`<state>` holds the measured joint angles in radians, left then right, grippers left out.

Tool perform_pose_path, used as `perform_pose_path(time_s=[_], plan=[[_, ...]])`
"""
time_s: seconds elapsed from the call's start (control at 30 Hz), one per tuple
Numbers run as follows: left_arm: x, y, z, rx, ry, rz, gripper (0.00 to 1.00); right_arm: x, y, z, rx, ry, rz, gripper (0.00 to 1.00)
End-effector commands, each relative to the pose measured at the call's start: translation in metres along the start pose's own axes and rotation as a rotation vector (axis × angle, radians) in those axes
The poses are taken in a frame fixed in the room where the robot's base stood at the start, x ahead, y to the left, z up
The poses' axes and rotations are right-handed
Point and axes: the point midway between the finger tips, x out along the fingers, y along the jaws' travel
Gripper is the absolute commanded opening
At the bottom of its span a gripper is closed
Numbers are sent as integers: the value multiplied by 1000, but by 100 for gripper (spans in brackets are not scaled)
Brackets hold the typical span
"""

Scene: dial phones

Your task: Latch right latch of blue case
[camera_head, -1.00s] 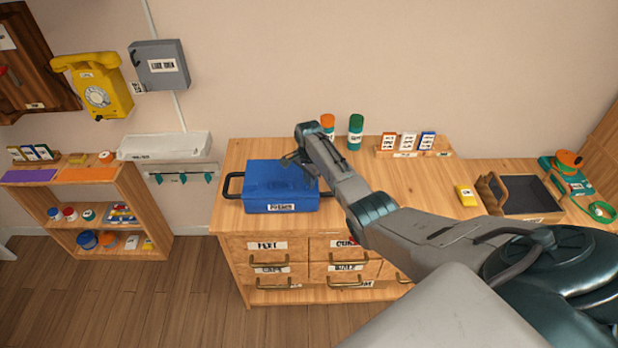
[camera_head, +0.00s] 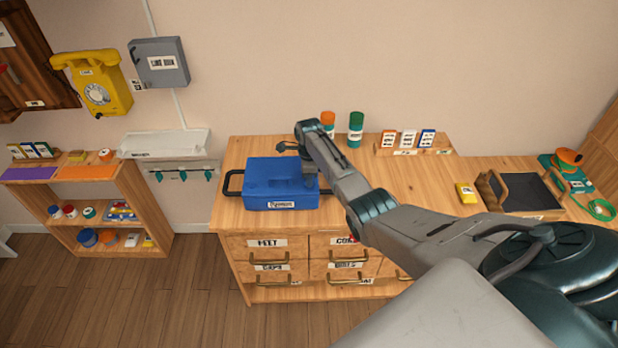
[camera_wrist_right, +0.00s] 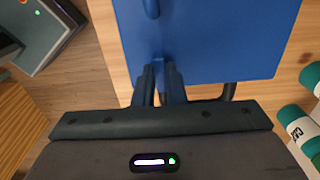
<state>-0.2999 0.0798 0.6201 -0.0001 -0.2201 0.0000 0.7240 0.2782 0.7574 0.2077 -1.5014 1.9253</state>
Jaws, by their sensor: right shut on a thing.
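The blue case (camera_head: 270,190) sits shut on the wooden counter, with a white label on its front. My right gripper (camera_head: 309,180) reaches down at the case's right end in the head view, and the arm partly covers that end. In the right wrist view the fingers (camera_wrist_right: 159,78) are close together at the edge of the blue case (camera_wrist_right: 215,40). They are shut on a small blue piece there, which looks like the right latch (camera_wrist_right: 158,62); its exact position is mostly hidden between the fingers. My left gripper is in neither view.
A green jar (camera_head: 355,130) and an orange-capped jar (camera_head: 327,119) stand behind the case. A card rack (camera_head: 405,152), a yellow box (camera_head: 466,193) and a dark tray (camera_head: 530,190) are farther right. A black handle (camera_head: 229,184) sticks out at the case's left side.

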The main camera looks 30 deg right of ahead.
Motion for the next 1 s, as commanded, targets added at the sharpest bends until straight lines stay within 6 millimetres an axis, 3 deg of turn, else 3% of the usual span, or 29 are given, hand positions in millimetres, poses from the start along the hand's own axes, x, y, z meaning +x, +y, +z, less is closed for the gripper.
perform_pose_path(time_s=[0.47, 0.5, 0.6, 1.0], plan=[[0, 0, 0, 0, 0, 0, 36, 0, 0, 0, 15, 0, 1, 0], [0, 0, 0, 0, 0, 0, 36, 0, 0, 0, 15, 0, 1, 12], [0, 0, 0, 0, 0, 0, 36, 0, 0, 0, 15, 0, 1, 32], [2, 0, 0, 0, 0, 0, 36, -6, 0, 0, 14, -1, -1, 33]])
